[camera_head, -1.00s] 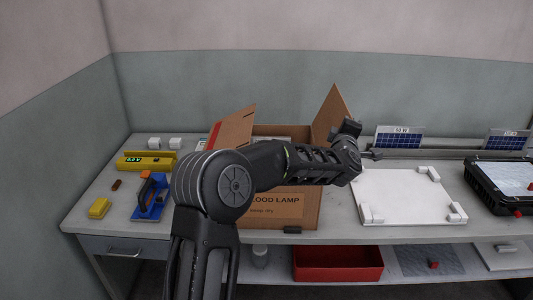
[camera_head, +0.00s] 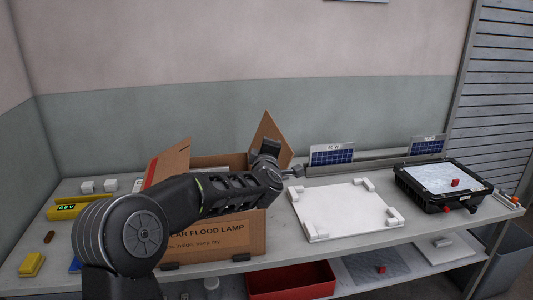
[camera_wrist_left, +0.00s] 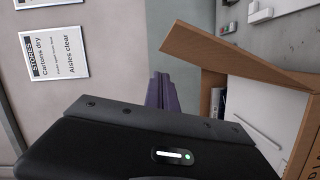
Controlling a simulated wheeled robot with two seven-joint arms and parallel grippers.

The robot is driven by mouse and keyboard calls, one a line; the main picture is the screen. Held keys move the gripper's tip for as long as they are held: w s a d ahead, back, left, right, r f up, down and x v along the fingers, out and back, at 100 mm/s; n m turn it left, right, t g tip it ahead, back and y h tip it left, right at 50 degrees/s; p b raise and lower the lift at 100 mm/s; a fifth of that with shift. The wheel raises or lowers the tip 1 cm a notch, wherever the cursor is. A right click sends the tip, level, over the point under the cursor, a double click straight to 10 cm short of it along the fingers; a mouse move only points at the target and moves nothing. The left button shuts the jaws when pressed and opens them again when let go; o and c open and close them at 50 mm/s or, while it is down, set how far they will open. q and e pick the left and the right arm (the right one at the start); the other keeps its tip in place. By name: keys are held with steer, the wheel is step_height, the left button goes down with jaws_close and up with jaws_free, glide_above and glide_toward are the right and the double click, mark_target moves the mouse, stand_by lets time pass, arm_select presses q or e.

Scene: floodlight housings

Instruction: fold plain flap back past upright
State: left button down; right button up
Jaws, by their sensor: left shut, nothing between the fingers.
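An open brown carton (camera_head: 225,232) marked as a flood lamp box stands on the bench. Its left flap (camera_head: 171,163) carries a red and white marking and tilts up. Its right flap (camera_head: 270,133) is plain brown and stands raised; it also shows in the left wrist view (camera_wrist_left: 225,52). My left arm hides part of the carton. My right gripper is out of view.
A white board with corner blocks (camera_head: 345,209) lies right of the carton. Small solar panels (camera_head: 331,154) stand behind it on a rail, and a black-framed case (camera_head: 442,184) lies further right. A yellow meter (camera_head: 66,209) is at left. A red bin (camera_head: 290,281) sits below.

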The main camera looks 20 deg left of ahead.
arm_select(q)
steer(key=b+v, duration=0.1)
steer(key=v, duration=0.6)
steer(key=shift+s+d+b, duration=0.25)
steer(key=shift+d+b, duration=0.05)
steer(key=shift+d, duration=0.05)
steer(key=s+d+f+m+g+h, duration=0.25)
steer(key=d+f+m, duration=0.2)
steer(key=f, duration=0.55)
steer(key=s+d+f+m+g+h, duration=0.1)
steer(key=s+d+f+m+h, duration=0.2)
steer(key=d+f, duration=0.5)
steer(key=s+d+f+m+g+h, duration=0.1)
steer(key=d+f+m+g+h, duration=0.3)
steer(key=f, duration=0.8)
steer(key=s+d+f+m+g, duration=0.3)
steer(key=s+f, duration=0.9)
steer(key=s, duration=0.4)
steer(key=s+d+f+m+g+h, duration=0.1)
steer(key=s+d+f+m+g, duration=0.2)
steer(key=s+f, duration=1)
steer(key=s+d+g, duration=0.1)
steer(key=s+d, duration=0.2)
steer(key=s, duration=0.1)
steer(key=shift+d+f+g, duration=0.2)
steer(key=shift+g, duration=0.15)
